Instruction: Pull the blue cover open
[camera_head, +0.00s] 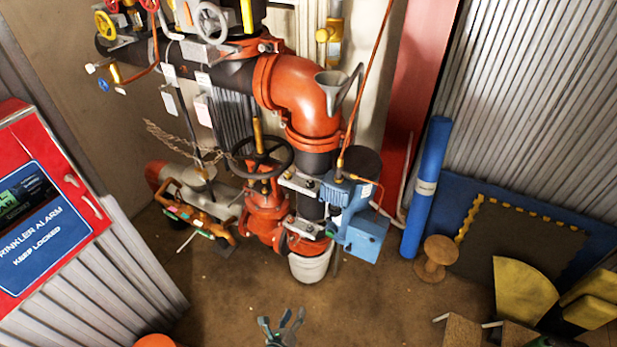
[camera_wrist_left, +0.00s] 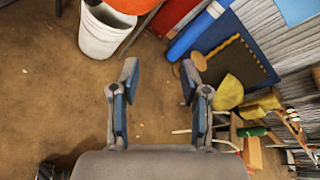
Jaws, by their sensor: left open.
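A red cabinet (camera_head: 85,190) stands at the left edge of the head view. Its front carries a blue panel (camera_head: 45,235) reading "…rinkler alarm keep locked", with a pale handle (camera_head: 90,205) beside it. A blue boxed device (camera_head: 360,235) is mounted on the red riser pipe, right of the black handwheel. I cannot tell which of these is the blue cover. My left gripper (camera_head: 281,320) is open and empty at the bottom of the head view, apart from both. In the left wrist view it shows open fingers (camera_wrist_left: 158,82) over bare floor. My right gripper is not in view.
A white bucket (camera_head: 311,264) stands under the riser; it also shows in the wrist view (camera_wrist_left: 100,35). A blue roll (camera_head: 425,190), brown spool (camera_head: 436,258) and yellow pieces (camera_head: 523,290) stand at the right. The brown floor (camera_head: 225,290) in the middle is clear.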

